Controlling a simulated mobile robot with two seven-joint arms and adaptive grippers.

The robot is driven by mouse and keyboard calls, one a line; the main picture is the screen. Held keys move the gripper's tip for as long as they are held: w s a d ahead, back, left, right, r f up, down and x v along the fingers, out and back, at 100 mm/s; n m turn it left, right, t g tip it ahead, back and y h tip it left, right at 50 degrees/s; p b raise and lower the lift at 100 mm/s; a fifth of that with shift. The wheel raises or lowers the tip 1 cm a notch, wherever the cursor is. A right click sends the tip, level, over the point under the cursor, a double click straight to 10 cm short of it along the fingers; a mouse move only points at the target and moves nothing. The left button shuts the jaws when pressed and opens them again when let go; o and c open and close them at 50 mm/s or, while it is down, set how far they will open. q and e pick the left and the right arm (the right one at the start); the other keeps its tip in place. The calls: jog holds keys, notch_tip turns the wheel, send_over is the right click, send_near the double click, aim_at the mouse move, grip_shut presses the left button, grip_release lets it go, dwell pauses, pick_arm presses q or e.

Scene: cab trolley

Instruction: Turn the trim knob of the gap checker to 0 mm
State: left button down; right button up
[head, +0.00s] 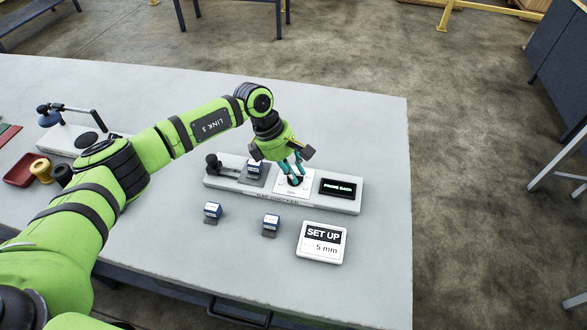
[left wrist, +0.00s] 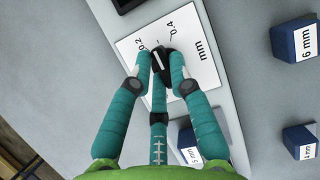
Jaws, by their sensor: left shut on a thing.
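The gap checker (head: 215,184) is a long light-grey bar on the table. A white dial plate (head: 283,188) is set in it, left of a black display (head: 341,188) that seems to read "PRESS BACK". My left gripper (head: 296,179) reaches down to the dial with its teal fingers shut on the black trim knob (left wrist: 157,62). In the left wrist view the knob's white line shows between the fingertips. My right gripper is out of view.
A blue-and-white block (head: 254,168) stands on the checker. Two more blocks, (head: 212,210) and (head: 271,223), stand in front of it. A card (head: 320,243) reads "SET UP 5 mm". A red tray (head: 25,170) lies far left. The table's right side is clear.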

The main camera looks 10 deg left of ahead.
pick_arm(q)
jog(key=shift+n, duration=0.3)
jog(key=n+t, duration=0.2)
jog(key=n, duration=0.2)
jog(key=shift+s+n+b, duration=0.1)
jog(key=shift+n+b, duration=0.2)
jog(key=shift+b, duration=0.05)
jog(key=n+t+y+b, duration=0.1)
jog(key=n, duration=0.2)
jog(key=shift+a+f+n, duration=0.1)
jog(key=shift+n, duration=0.2)
jog(key=n+b, duration=0.2)
jog(key=n+t+y+b, duration=0.1)
jog(key=n, duration=0.1)
jog(key=shift+s+f+y+b, duration=0.1)
jog(key=shift+s+y+b, duration=0.05)
jog(key=shift+y+b, duration=0.2)
jog(key=n+y+b, duration=0.1)
jog(key=n+b, duration=0.1)
jog(key=n, duration=0.1)
jog(key=shift+t+b, duration=0.3)
jog(key=shift+s+r+n+y+b, duration=0.1)
jog(key=shift+n+y+b, duration=0.15)
jog(key=shift+n, duration=0.25)
jog(key=shift+r+n+y+b, duration=0.1)
jog(key=shift+n+b, duration=0.25)
jog(key=shift+n, duration=0.15)
